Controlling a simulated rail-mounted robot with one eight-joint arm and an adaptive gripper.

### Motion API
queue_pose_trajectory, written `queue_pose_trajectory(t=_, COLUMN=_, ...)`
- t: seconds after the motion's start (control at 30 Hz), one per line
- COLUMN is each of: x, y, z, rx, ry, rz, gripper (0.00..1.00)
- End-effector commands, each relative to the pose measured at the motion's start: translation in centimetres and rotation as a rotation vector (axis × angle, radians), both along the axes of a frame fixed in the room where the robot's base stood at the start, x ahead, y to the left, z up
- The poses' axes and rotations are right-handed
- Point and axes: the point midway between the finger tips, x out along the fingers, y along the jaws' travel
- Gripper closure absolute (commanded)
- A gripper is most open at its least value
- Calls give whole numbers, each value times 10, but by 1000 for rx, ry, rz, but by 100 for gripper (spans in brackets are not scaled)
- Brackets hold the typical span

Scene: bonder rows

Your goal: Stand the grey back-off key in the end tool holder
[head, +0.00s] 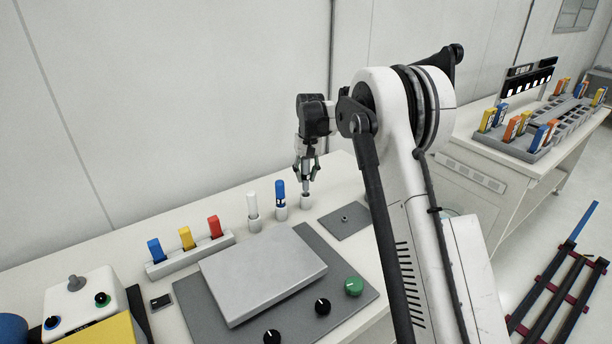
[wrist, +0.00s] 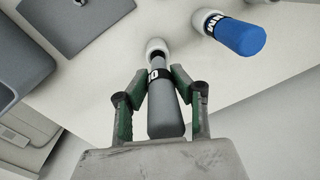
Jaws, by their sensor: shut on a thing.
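The grey back-off key (wrist: 165,112) has a black band with white lettering near its lower end. My gripper (wrist: 158,82) is shut on it, with one green-padded finger on each side. The end tool holder (wrist: 157,46) is a small white cup directly beyond the key's lower end, and the key's tip overlaps its mouth. In the head view my gripper (head: 307,172) points down with the grey key (head: 306,186) roughly upright over the end holder (head: 306,202). I cannot tell how deep the tip sits.
A blue key (head: 280,190) and a white key (head: 252,202) stand in holders to the left. A grey plate (head: 345,220) lies to the right. A rack (head: 190,257) of coloured keys and a panel with knobs (head: 322,306) are nearer. The wall is behind.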

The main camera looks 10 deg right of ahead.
Motion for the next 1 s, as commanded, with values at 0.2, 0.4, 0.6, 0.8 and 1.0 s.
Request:
queue_pose_trajectory(t=0.2, x=0, y=0, z=-6, rx=0, ry=0, rz=0, gripper=100)
queue_pose_trajectory(t=0.4, x=0, y=0, z=-11, rx=0, ry=0, rz=0, gripper=100)
queue_pose_trajectory(t=0.6, x=0, y=0, z=-16, rx=0, ry=0, rz=0, gripper=100)
queue_pose_trajectory(t=0.8, x=0, y=0, z=-21, rx=0, ry=0, rz=0, gripper=100)
queue_pose_trajectory(t=1.0, x=0, y=0, z=-26, rx=0, ry=0, rz=0, gripper=100)
